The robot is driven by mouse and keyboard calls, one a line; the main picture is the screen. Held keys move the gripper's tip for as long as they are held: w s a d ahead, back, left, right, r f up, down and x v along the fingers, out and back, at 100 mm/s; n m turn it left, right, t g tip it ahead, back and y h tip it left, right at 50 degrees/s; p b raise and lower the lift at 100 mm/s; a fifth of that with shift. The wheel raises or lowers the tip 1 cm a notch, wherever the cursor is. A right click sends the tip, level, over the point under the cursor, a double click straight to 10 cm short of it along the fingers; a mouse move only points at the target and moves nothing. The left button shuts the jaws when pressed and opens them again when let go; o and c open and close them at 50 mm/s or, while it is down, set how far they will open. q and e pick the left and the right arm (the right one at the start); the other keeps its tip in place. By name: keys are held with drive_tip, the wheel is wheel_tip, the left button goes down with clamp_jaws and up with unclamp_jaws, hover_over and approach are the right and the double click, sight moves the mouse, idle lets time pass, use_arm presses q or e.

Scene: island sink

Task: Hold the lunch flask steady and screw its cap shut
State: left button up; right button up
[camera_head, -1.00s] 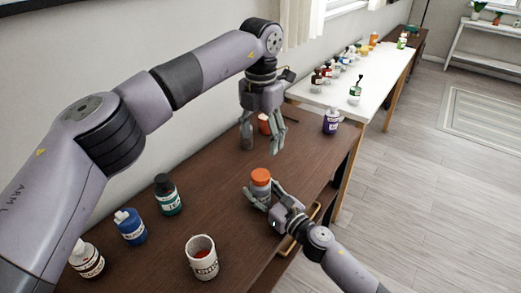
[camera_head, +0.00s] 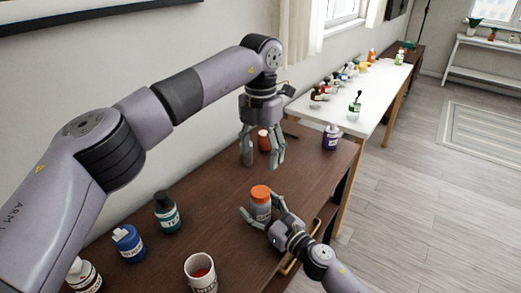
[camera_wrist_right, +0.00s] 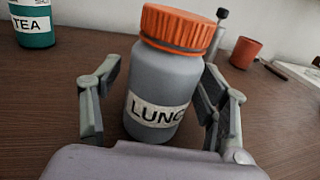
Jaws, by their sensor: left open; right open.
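The lunch flask (camera_head: 261,210) stands upright on the brown table, grey with a "LUNC…" label. Its orange ribbed cap (camera_head: 261,192) sits on top. In the right wrist view the flask (camera_wrist_right: 160,88) rises between my fingers, with the cap (camera_wrist_right: 180,27) above them; whether it sits fully down I cannot tell. My right gripper (camera_head: 259,207) is open around the flask's body, with gaps on both sides. My left gripper (camera_head: 262,162) is open and empty, pointing down, farther back than the flask and above the table.
An orange cup (camera_head: 264,141) stands behind my left gripper. Nearer are a teal tea bottle (camera_head: 167,213), a blue bottle (camera_head: 129,243) and a white mug (camera_head: 201,275). A purple bottle (camera_head: 331,137) is at the far right. The table around the flask's left is clear.

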drive_tip(key=v, duration=1.2)
drive_tip(key=shift+s, duration=0.1)
